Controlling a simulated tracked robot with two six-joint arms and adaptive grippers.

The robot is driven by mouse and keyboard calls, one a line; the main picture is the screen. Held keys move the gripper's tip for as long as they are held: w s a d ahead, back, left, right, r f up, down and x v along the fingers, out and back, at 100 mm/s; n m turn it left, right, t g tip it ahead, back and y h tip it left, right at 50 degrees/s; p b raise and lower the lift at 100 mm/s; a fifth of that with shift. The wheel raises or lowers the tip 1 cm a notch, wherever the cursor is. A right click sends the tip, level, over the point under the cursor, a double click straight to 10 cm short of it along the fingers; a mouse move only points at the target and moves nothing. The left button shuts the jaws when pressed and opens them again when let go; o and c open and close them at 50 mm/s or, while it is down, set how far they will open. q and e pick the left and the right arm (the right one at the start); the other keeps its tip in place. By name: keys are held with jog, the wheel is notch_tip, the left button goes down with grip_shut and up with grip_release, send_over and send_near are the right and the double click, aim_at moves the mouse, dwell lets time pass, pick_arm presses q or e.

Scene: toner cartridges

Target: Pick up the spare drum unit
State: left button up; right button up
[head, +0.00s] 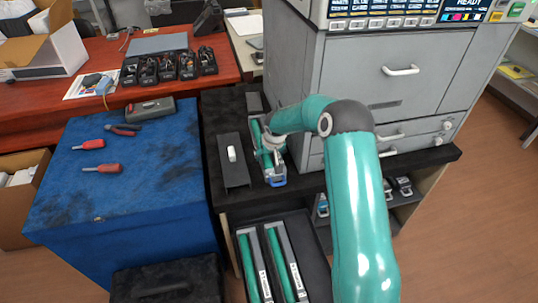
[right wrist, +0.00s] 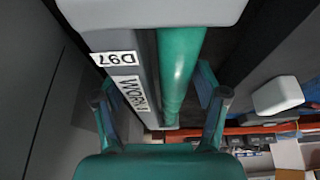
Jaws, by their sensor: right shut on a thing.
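In the right wrist view this drum unit (right wrist: 180,75) carries labels reading "D97" and "WORN". My right gripper (head: 271,143) is over it from above, its fingers (right wrist: 160,112) closed on either side of the body and roller. Its fingertips are hard to make out in the head view. Two similar drum units, one (head: 249,268) left and one (head: 285,265) right, lie in the open tray below; their label text is too small to read. My left gripper is not in view.
The grey printer (head: 290,60) stands close right of the held unit. A dark plate with a white knob (head: 232,154) is just left. A blue workbench (head: 150,185) holds screwdrivers (head: 101,169) and pliers (head: 123,129). A black case (head: 170,285) stands in front.

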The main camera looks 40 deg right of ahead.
jog(key=shift+w+r+p, duration=0.1)
jog(key=shift+r+p, duration=1.5)
jog(key=shift+r, duration=2)
